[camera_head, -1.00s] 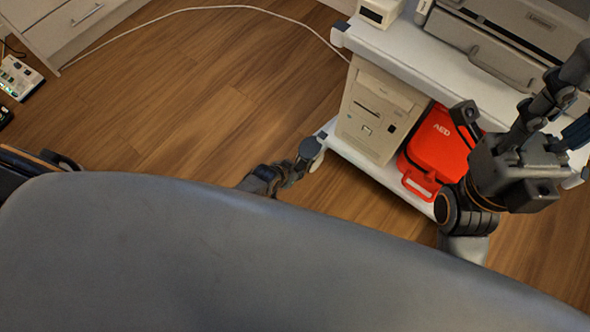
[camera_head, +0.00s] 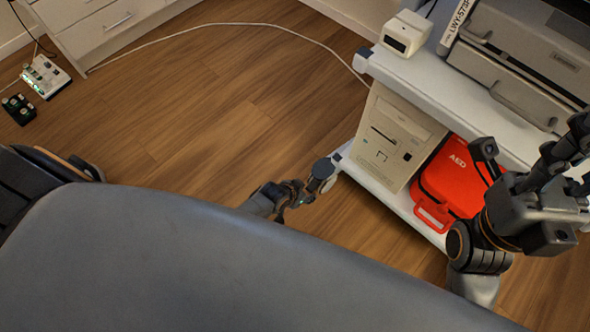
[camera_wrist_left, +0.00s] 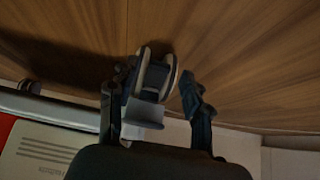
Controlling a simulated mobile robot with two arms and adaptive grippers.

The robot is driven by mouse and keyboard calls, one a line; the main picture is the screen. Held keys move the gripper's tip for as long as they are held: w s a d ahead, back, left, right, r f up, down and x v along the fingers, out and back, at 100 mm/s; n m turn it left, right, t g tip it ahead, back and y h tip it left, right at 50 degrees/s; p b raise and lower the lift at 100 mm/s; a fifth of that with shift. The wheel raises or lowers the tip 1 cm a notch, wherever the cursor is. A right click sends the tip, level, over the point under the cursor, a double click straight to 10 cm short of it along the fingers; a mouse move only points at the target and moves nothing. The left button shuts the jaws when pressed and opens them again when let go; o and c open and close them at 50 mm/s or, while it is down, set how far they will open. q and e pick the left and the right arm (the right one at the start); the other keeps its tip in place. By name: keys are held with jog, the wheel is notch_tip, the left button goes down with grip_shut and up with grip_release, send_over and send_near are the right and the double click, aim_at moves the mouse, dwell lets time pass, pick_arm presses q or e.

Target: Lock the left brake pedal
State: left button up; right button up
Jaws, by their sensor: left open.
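The white cart (camera_head: 395,196) stands at the right in the head view. In the left wrist view, one of its caster wheels (camera_wrist_left: 157,76) shows, with a light grey tab that looks like the brake pedal (camera_wrist_left: 146,112). My left gripper (camera_head: 300,190) is low beside the cart's lower left corner. It also shows in the left wrist view (camera_wrist_left: 163,92), open, its fingers on either side of the caster and tab; contact cannot be told. The tab's tilt is unclear. My right gripper (camera_head: 562,165) is in front of the cart at the right; its jaw state is unclear.
A beige computer case (camera_head: 394,140) and a red AED bag (camera_head: 455,180) sit on the cart's lower shelf. A white cable (camera_head: 235,24) crosses the wooden floor. Drawers (camera_head: 112,22) and small devices (camera_head: 45,76) are at the upper left.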

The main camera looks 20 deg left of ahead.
pick_arm(q)
jog(key=v, duration=1)
jog(key=shift+f, duration=0.1)
